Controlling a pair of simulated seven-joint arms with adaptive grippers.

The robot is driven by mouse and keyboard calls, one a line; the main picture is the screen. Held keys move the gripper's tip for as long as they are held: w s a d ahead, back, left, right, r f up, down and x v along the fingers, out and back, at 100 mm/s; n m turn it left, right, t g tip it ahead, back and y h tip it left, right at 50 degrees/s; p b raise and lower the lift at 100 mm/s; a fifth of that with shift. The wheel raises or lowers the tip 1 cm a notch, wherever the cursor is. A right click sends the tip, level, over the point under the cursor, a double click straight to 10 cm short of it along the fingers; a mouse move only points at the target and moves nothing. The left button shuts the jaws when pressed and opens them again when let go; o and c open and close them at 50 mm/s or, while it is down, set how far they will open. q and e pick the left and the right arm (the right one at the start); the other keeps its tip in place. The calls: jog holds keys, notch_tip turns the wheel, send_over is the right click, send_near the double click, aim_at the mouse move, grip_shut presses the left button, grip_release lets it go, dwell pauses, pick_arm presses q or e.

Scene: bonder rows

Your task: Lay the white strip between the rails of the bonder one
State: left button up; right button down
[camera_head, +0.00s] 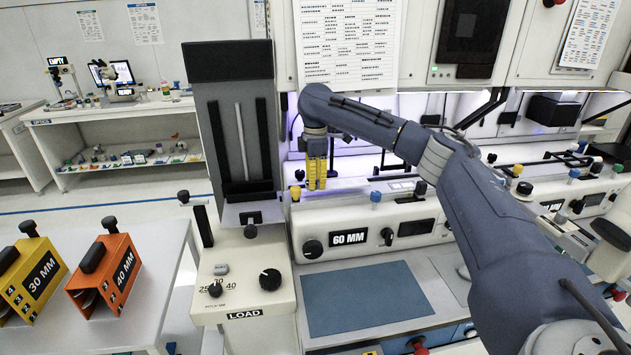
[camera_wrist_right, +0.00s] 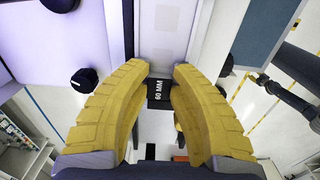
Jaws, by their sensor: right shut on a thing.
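My right gripper (camera_head: 316,180) hangs at the left end of the near bonder (camera_head: 372,222), over its upper deck. Its yellow fingers point down, and they also show in the right wrist view (camera_wrist_right: 165,75). In the wrist view the pale strip runs away from the tips between darker edges. I cannot tell whether it touches the rails. The bonder's front also carries a 60 MM plate (camera_head: 348,238). My left gripper is out of view.
A load tower (camera_head: 235,130) stands just left of my right gripper. A blue mat (camera_head: 365,292) lies clear in front of the bonder. Orange 40 MM (camera_head: 120,275) and yellow 30 MM (camera_head: 38,275) boxes stand on the left table. More bonder equipment (camera_head: 545,190) is at the right.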

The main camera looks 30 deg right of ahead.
jog(key=shift+f, duration=0.15)
jog(key=shift+f, duration=0.75)
jog(key=shift+f, duration=0.35)
dwell(0.9)
jog(key=c, duration=1.1)
grip_release()
notch_tip(320, 180, up, 12)
jog(key=shift+r, duration=0.1)
dwell(0.9)
